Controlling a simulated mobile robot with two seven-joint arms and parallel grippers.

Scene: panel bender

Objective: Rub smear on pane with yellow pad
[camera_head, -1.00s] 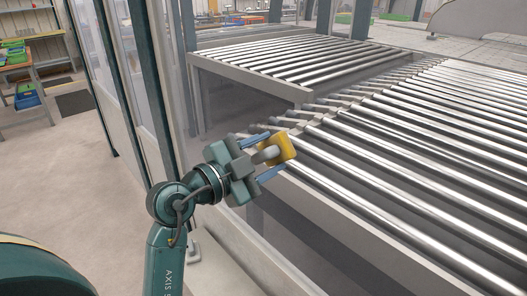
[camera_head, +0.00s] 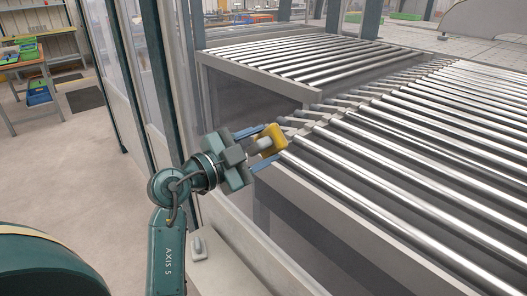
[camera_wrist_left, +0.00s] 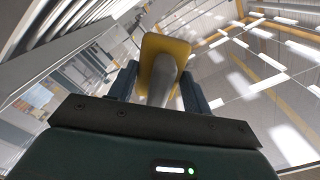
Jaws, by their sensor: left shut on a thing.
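The yellow pad (camera_head: 268,140) has a grey handle and is held up in front of the roller conveyor in the head view. My left gripper (camera_head: 265,146) is shut on the pad's handle, with a blue finger on each side of it. In the left wrist view the yellow pad (camera_wrist_left: 166,58) stands out beyond the fingers of my left gripper (camera_wrist_left: 163,88). A glass pane (camera_head: 232,205) with a pale lower rail is beside my left arm. I cannot make out the smear. My right gripper is not in view.
A workbench with bins (camera_head: 30,55) is far left. The floor (camera_head: 70,150) at left is clear.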

